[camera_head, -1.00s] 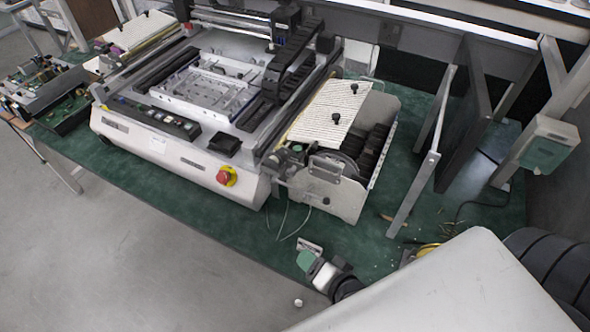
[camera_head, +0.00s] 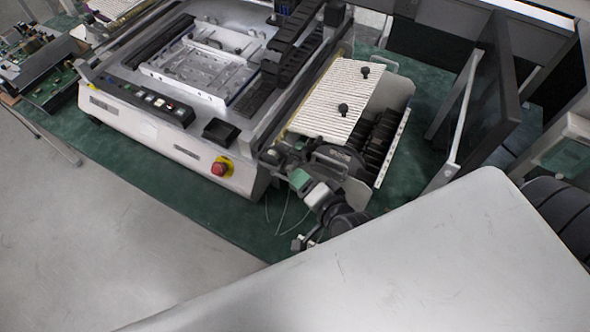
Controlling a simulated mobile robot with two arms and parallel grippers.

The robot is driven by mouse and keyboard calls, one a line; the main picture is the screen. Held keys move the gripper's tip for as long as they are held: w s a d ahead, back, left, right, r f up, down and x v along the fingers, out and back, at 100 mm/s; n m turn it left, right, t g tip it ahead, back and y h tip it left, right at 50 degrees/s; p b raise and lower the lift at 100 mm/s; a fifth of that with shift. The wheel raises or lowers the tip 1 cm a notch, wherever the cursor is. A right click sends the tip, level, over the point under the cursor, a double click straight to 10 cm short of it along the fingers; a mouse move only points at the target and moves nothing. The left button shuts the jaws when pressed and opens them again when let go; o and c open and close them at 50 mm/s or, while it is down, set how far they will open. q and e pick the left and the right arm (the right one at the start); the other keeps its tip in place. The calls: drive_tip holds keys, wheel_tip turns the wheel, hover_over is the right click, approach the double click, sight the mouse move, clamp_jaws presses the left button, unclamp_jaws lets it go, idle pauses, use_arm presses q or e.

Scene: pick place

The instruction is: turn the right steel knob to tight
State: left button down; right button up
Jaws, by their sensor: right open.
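The side unit with a ribbed cream top plate (camera_head: 325,112) is at the right end of the white machine (camera_head: 165,140). Its near metal end carries small fittings, now largely covered by my right arm and gripper. I cannot pick out the steel knob clearly among them. Two dark knobs, an upper one (camera_head: 365,71) and a lower one (camera_head: 343,110), stand on the ribbed plate. My right gripper (camera_head: 298,167) is open and close against this near end. I cannot tell whether it touches it. My left gripper is not in view.
A red stop button (camera_head: 219,169) sits on the machine's front, left of my right gripper. Dark upright panels (camera_head: 490,95) stand on the right. Thin wires hang below the unit over the green mat (camera_head: 215,215). Grey floor is clear at lower left.

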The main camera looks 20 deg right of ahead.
sight(293, 167)
drive_tip(key=x, duration=0.4)
drive_tip(key=shift+w, duration=0.2)
drive_tip(key=shift+f, duration=0.1)
drive_tip(key=shift+c, duration=0.4)
drive_tip(key=c, duration=0.8)
use_arm(q)
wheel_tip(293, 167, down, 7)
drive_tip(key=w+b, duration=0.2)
drive_tip(key=b, duration=0.5)
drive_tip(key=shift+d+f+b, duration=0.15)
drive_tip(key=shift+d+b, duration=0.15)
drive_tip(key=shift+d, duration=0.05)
use_arm(e)
drive_tip(key=t, duration=0.2)
drive_tip(key=m+t+y, duration=0.1)
drive_tip(key=shift+f+m+t, duration=0.25)
drive_tip(key=shift+m+t, duration=0.05)
drive_tip(key=shift+t, duration=0.1)
